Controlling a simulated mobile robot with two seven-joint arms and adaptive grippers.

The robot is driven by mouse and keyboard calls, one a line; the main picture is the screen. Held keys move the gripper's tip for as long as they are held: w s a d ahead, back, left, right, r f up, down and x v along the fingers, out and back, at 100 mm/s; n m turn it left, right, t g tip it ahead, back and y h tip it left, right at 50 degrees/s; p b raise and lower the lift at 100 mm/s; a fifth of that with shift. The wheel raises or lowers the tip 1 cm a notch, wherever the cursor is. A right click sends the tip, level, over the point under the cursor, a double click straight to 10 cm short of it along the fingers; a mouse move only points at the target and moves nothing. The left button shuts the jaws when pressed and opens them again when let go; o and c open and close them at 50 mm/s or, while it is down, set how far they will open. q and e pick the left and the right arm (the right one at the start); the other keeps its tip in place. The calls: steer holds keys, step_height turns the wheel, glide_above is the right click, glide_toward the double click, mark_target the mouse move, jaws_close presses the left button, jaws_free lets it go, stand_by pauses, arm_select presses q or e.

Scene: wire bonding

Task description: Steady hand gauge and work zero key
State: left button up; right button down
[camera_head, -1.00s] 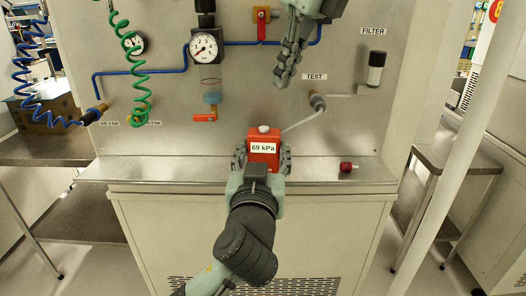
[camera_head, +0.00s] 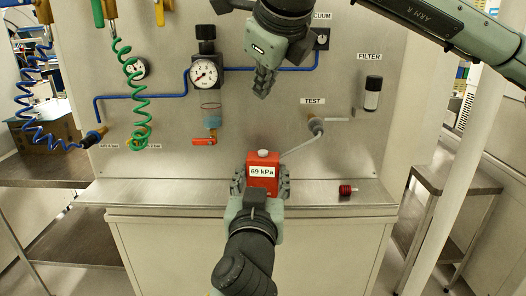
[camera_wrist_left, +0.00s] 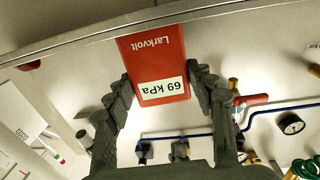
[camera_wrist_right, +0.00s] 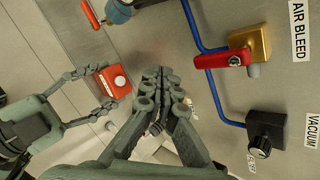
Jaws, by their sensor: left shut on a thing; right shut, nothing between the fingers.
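The red hand gauge (camera_head: 263,187) stands upright at the front of the metal shelf, its white label reading 69 kPa. A pale round key (camera_head: 263,153) sits on its top. My left gripper (camera_head: 261,178) is shut on the gauge, with a finger on each side. The gauge fills the gap between those fingers in the left wrist view (camera_wrist_left: 158,60). My right gripper (camera_head: 264,90) is shut and empty, above the gauge and apart from it, in front of the panel. In the right wrist view the key (camera_wrist_right: 120,81) shows clear of the right fingers.
A thin tube (camera_head: 300,146) runs from behind the gauge to the TEST port (camera_head: 316,124). A dial regulator (camera_head: 205,73) is left of my right gripper. A small red fitting (camera_head: 347,190) lies on the shelf (camera_head: 215,193) at right. The FILTER (camera_head: 372,93) hangs at upper right.

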mark_target(264, 153)
steer(key=shift+f, duration=4.45)
steer(key=shift+f, duration=0.15)
steer(key=shift+f, duration=0.25)
steer(key=shift+f, duration=0.55)
steer(key=shift+r, duration=0.95)
